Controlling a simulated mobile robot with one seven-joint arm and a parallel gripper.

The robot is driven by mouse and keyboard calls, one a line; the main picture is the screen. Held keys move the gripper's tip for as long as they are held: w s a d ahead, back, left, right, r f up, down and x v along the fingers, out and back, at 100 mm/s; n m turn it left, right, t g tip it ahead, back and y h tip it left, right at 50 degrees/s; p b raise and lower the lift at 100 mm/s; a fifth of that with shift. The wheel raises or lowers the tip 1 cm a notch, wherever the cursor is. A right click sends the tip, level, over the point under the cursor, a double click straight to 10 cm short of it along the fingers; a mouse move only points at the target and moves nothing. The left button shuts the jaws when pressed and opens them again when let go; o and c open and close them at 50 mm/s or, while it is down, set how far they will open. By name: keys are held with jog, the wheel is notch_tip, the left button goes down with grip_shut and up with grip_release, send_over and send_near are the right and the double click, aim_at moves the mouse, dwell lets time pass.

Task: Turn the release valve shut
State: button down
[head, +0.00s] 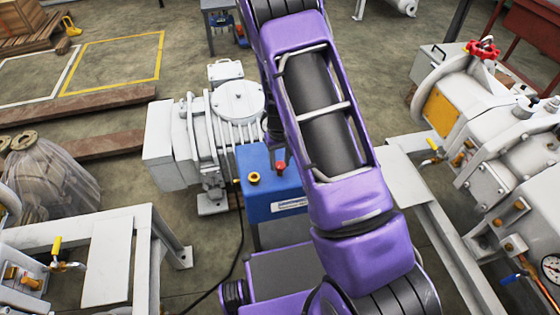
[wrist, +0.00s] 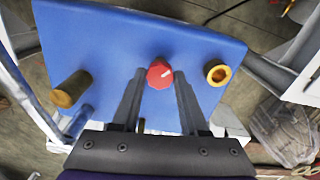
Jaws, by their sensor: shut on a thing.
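The red knob (wrist: 160,73), which I take as the release valve, has a white mark on its face and sits on a blue panel (wrist: 120,35). My gripper (wrist: 160,76) has one finger on each side of the knob and is shut on it, with the fingertips at its sides. In the head view the red knob (head: 280,167) stands on top of the blue box (head: 262,208), beside my purple arm. The gripper itself is not clearly seen there, and the arm hides part of the box.
On the panel, a brass post (wrist: 70,88) stands left of the knob and a yellow-ringed port (wrist: 218,75) right of it. A grey pump (head: 230,115) stands behind the box. White metal frames (head: 125,250) flank it, and a red handwheel (head: 483,48) is at right.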

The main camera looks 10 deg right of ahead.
aim_at(280, 165)
jog(key=m, duration=0.5)
jog(key=shift+m, duration=0.3)
jog(key=m+p, duration=0.1)
jog(key=m, duration=0.3)
jog(key=shift+m, duration=0.3)
jog(key=shift+c, duration=2.1)
grip_release()
notch_tip(280, 165, up, 17)
jog(key=p, duration=0.3)
jog(key=shift+r, duration=0.2)
